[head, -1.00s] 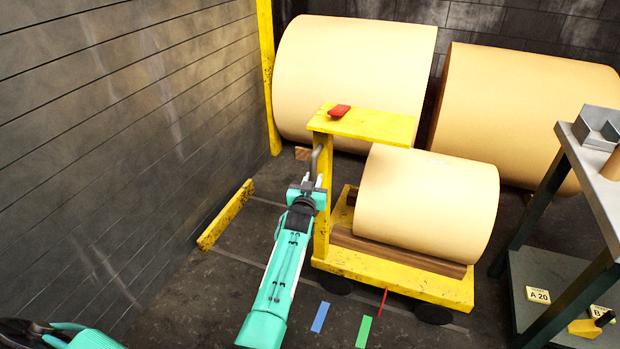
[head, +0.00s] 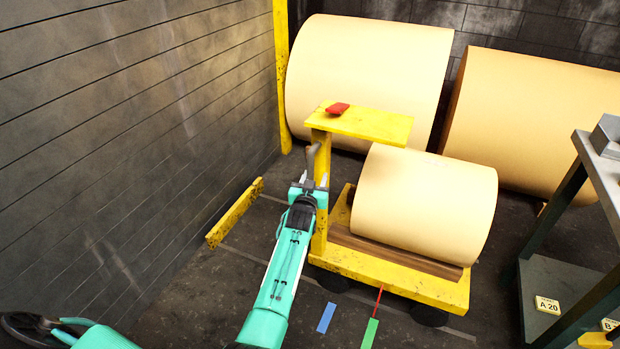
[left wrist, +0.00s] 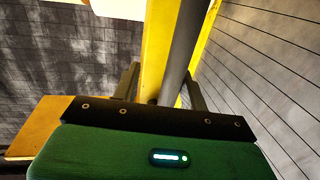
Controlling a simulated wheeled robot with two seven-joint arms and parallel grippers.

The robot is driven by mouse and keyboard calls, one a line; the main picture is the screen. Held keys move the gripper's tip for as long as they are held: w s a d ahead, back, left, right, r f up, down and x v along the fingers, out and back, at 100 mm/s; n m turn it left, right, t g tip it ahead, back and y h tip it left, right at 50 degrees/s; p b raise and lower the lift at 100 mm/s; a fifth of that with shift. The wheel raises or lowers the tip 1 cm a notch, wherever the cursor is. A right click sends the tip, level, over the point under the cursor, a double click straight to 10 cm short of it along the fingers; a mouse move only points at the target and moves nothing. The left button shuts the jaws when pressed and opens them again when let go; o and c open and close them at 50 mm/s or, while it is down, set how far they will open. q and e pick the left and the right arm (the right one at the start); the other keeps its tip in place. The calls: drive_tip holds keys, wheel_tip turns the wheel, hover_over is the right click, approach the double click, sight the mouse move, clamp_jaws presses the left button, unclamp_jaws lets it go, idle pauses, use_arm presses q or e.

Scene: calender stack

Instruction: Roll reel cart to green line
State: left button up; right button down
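The yellow reel cart (head: 345,258) carries a cream paper reel (head: 425,205) and stands on the dark floor. A thin red pointer (head: 378,300) hangs at its front edge. Its lower end appears to meet the far end of the green line (head: 370,334). A blue line (head: 326,318) lies to the left. My left gripper (head: 313,180) is at the cart's upright grey handle (head: 311,158). In the left wrist view the handle bar (left wrist: 181,50) passes between the fingers, which look apart with a gap beside the bar. My right gripper is not in view.
Two large reels (head: 365,85) (head: 535,120) stand behind the cart. A grey wall (head: 120,130) and a low yellow bar (head: 234,212) lie left. A shelf table (head: 590,180) stands right, with labels on its lower shelf. A red object (head: 337,108) rests on the cart's top.

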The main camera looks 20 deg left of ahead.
use_arm(q)
drive_tip(key=shift+w+d, duration=0.15)
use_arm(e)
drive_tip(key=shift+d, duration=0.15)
use_arm(q)
drive_tip(key=s+d+p, duration=0.1)
drive_tip(key=s+d, duration=0.1)
drive_tip(key=s, duration=1.1)
drive_tip(key=shift+s+d, duration=0.3)
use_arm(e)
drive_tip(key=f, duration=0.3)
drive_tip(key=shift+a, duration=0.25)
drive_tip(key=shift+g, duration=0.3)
